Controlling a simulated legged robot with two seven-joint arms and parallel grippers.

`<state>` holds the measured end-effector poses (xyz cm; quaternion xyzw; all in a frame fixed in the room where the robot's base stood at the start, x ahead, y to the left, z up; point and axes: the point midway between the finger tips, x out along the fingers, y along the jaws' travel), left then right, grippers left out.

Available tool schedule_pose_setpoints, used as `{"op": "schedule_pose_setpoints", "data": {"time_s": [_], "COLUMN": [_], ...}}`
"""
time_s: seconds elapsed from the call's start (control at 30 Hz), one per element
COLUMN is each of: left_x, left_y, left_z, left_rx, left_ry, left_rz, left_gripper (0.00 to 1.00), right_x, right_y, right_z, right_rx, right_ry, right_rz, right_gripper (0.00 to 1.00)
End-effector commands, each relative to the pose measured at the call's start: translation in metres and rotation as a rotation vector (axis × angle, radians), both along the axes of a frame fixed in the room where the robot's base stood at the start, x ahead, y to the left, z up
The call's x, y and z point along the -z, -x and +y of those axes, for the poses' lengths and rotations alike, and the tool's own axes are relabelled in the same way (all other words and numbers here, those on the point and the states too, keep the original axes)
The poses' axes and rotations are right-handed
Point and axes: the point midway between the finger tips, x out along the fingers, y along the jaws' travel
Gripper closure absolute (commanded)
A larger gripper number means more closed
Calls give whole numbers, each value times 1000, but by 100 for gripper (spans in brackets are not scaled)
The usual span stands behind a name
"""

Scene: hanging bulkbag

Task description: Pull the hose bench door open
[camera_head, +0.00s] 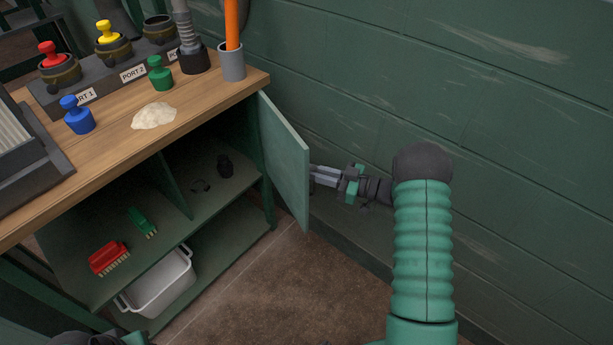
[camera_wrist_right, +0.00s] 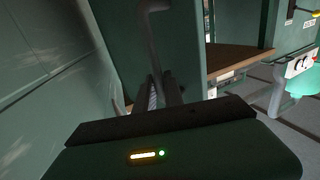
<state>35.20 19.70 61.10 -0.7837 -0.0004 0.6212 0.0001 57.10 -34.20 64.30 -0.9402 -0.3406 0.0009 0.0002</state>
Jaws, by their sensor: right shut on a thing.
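The hose bench door (camera_head: 283,158) is a green panel hinged at the bench's right front corner. It stands swung wide open, with the cupboard interior exposed. My right gripper (camera_head: 314,176) is at the door's outer face, near its free edge. In the right wrist view, the door (camera_wrist_right: 180,45) carries a dark bar handle (camera_wrist_right: 151,35), and my right gripper's fingers (camera_wrist_right: 162,92) are shut on it. The exact grip is partly hidden by the gripper body. My left gripper is not in view; only a bit of my left arm shows at the bottom left.
The wooden bench top (camera_head: 105,153) holds coloured plugs, a beige powder pile (camera_head: 154,115) and an orange stick in a grey cup (camera_head: 232,64). Inside are a red brush (camera_head: 109,259), a green brush (camera_head: 142,222) and a white bin (camera_head: 158,284). A green wall (camera_head: 440,90) stands close behind the door.

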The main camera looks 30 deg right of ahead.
Motion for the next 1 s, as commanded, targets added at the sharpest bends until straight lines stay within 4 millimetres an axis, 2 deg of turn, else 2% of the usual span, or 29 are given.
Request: {"op": "schedule_pose_setpoints", "data": {"time_s": [0.5, 0.53, 0.7, 1.0], "left_x": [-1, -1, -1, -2], "left_y": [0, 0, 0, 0], "left_z": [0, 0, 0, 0], "left_rx": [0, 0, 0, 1], "left_ry": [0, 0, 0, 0], "left_rz": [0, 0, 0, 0], "left_gripper": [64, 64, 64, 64], "right_x": [-1, -1, -1, -1], "right_y": [-2, -2, -2, 0], "right_z": [-6, -6, -6, -7], "right_rx": [0, 0, 0, 1], "right_ry": [-1, -1, -1, -1], "right_rz": [-2, -2, -2, -2], "right_gripper": [100, 86, 66, 66]}}
